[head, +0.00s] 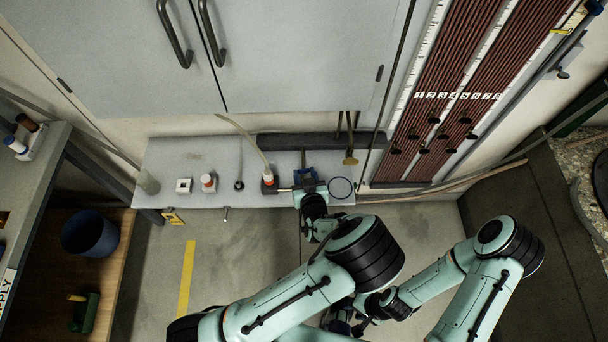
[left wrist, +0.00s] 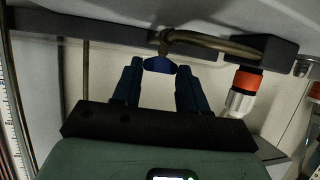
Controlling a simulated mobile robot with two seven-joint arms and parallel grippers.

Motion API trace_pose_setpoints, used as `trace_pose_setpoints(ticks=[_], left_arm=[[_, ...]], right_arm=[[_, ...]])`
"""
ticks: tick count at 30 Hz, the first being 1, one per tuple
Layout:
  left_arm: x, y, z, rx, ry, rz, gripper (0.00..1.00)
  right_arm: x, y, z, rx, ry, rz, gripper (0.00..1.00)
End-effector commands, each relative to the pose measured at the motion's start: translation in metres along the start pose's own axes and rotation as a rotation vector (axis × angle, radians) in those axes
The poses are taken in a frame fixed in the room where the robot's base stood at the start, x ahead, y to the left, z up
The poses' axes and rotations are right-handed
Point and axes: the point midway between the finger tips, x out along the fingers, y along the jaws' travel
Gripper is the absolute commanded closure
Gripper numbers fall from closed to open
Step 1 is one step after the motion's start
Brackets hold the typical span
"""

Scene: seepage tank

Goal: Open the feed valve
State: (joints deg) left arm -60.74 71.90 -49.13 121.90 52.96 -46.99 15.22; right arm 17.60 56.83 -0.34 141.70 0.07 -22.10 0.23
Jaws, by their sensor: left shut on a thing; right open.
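The feed valve shows in the left wrist view as a blue handle (left wrist: 160,66) on a brass-coloured pipe.
An orange and white fitting (head: 268,179) with a hose stands left of the valve; it also shows in the left wrist view (left wrist: 243,90). Small items stand on the grey bench (head: 160,160). A ring (head: 341,188) lies right of the valve. The manometer board (head: 440,95) is at right.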

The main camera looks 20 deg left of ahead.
Motion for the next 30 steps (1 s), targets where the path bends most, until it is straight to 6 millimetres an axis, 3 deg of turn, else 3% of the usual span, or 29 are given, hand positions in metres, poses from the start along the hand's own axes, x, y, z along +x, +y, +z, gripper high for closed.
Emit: trace_pose_setpoints(ticks=[16, 30], left_arm=[[0.004, 0.014, -0.003, -0.196, -0.005, -0.452, 0.88], [0.009, 0.020, -0.002, -0.336, -0.002, -0.802, 0.88]], right_arm=[[-0.034, -0.014, -0.005, -0.005, 0.014, -0.005, 0.57], [-0.023, -0.009, -0.003, -0.003, 0.009, -0.003, 0.57]])
